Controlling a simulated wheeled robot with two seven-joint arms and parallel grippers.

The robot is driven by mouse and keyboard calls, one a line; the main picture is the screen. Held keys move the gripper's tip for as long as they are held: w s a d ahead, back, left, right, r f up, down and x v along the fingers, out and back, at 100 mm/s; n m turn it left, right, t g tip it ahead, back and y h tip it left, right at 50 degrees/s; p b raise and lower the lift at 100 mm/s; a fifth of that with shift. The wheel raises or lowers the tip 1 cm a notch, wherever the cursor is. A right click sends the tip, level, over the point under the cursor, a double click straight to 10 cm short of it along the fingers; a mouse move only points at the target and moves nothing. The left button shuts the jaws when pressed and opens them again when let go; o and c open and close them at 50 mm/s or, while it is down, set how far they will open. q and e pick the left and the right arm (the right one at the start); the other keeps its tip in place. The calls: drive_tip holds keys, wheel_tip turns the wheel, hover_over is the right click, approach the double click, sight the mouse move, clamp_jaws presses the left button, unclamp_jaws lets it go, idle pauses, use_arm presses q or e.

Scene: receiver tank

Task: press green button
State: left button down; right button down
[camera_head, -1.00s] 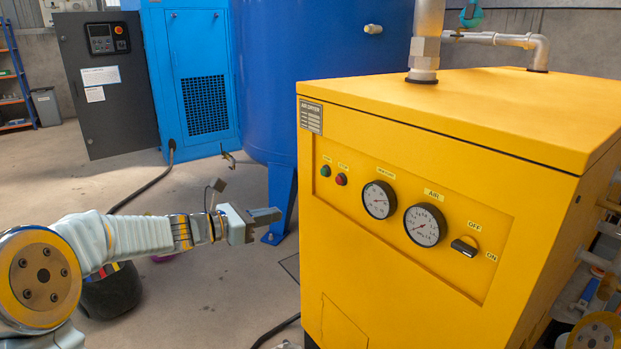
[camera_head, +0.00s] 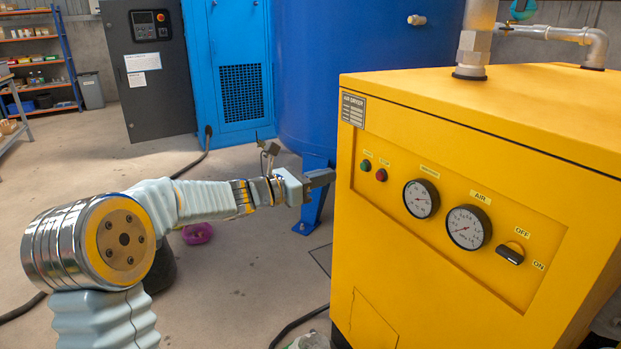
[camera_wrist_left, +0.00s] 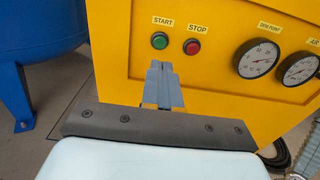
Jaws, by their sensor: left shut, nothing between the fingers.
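The green button (camera_head: 366,165) is on the front panel of the yellow air dryer (camera_head: 440,100), at the panel's upper left. In the left wrist view the green button (camera_wrist_left: 159,41) sits under a START label, with the red button (camera_wrist_left: 192,47) under STOP to its right. My left gripper (camera_head: 330,176) is shut and empty, to the left of the panel and slightly lower than the green button in the head view. In the left wrist view its fingertips (camera_wrist_left: 160,66) point toward the panel just below the green button; I cannot tell the gap exactly. My right gripper is not in view.
Two round gauges (camera_head: 421,198) and a black OFF/ON switch (camera_head: 510,253) are right of the buttons. A blue tank (camera_head: 345,70) stands behind my left gripper. A purple bowl (camera_head: 198,233) and hoses lie on the floor.

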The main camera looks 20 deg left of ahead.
sight(362, 167)
use_arm(q)
drive_tip(key=p+x, duration=0.1)
drive_tip(key=x, duration=0.6)
drive_tip(key=shift+w+d, duration=0.3)
drive_tip(key=shift+w, duration=0.1)
